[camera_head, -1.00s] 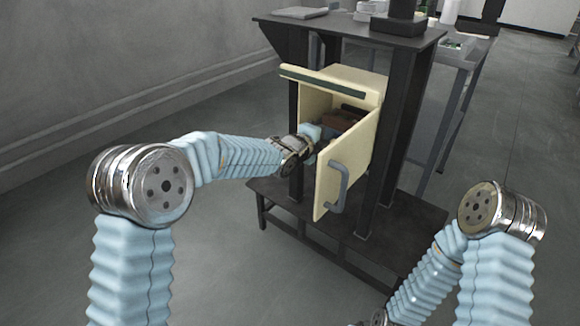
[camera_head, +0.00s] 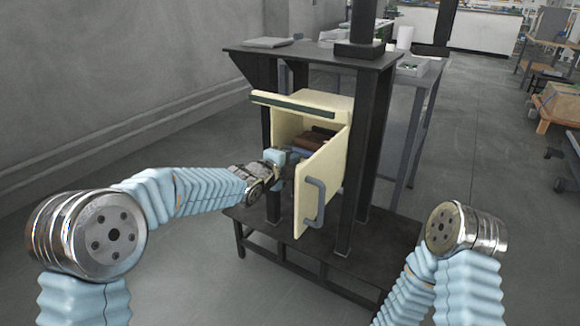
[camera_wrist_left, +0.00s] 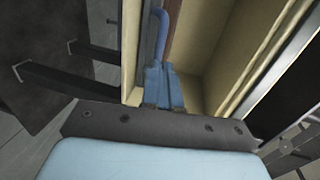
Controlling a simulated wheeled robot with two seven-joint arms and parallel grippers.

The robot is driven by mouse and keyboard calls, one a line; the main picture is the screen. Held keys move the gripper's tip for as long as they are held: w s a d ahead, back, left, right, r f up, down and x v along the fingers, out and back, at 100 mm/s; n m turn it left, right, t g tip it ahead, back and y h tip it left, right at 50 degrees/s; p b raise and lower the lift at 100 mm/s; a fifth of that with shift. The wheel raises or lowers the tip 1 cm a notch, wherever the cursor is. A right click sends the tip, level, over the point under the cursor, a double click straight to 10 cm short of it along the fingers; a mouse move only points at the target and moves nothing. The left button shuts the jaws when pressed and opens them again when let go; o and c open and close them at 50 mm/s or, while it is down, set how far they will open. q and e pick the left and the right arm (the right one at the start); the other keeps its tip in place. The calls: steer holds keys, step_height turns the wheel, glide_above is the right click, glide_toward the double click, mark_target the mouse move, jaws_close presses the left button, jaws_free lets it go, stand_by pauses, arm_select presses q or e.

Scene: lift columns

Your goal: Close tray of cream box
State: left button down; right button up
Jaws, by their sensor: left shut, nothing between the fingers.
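The cream box (camera_head: 341,103) hangs in a black stand, with a dark strip (camera_head: 293,103) along its upper front edge. Its front door (camera_head: 327,180) stands open towards me, with a grey curved handle (camera_head: 314,203). A brown, tray-like piece (camera_head: 318,139) shows inside; how far it sticks out is unclear. My left gripper (camera_head: 292,157) is at the box's opening, left of the door, shut and empty. In the left wrist view its fingertips (camera_wrist_left: 164,84) are between cream walls (camera_wrist_left: 226,62), near a blue-grey bar (camera_wrist_left: 157,35); contact cannot be told. My right gripper is out of view.
The black stand has a top (camera_head: 330,58), posts beside the box and a low shelf (camera_head: 258,226). A grey table (camera_head: 432,68) stands behind it. Grey floor is open to the right (camera_head: 480,160); a wall is at the left.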

arm_select(q)
steer(key=v, duration=0.9)
steer(key=s+a+f+n+g+y+p, duration=0.2)
steer(key=s+a+f+n, duration=0.3)
steer(key=f, duration=0.6)
steer(key=s+a+f+n+g+y+p, duration=0.25)
steer(key=f+n, duration=0.45)
steer(key=f, duration=0.5)
steer(key=s+a+f+n+g+p, duration=0.1)
steer(key=s+f+n, duration=0.3)
steer(key=s, duration=0.4)
steer(key=s+a+f+n+g+p, duration=0.1)
steer(key=s+f+n+g, duration=0.3)
steer(key=s, duration=0.4)
steer(key=s+a+f+n+g+p, duration=0.1)
steer(key=s+a+f+n+g, duration=0.1)
steer(key=s+f+n, duration=0.4)
steer(key=shift+s+a+f+n, duration=0.2)
steer(key=shift+s+n, duration=0.3)
steer(key=shift+s, duration=0.6)
steer(key=shift+w+r+g, duration=0.1)
steer(key=shift+g, duration=0.15)
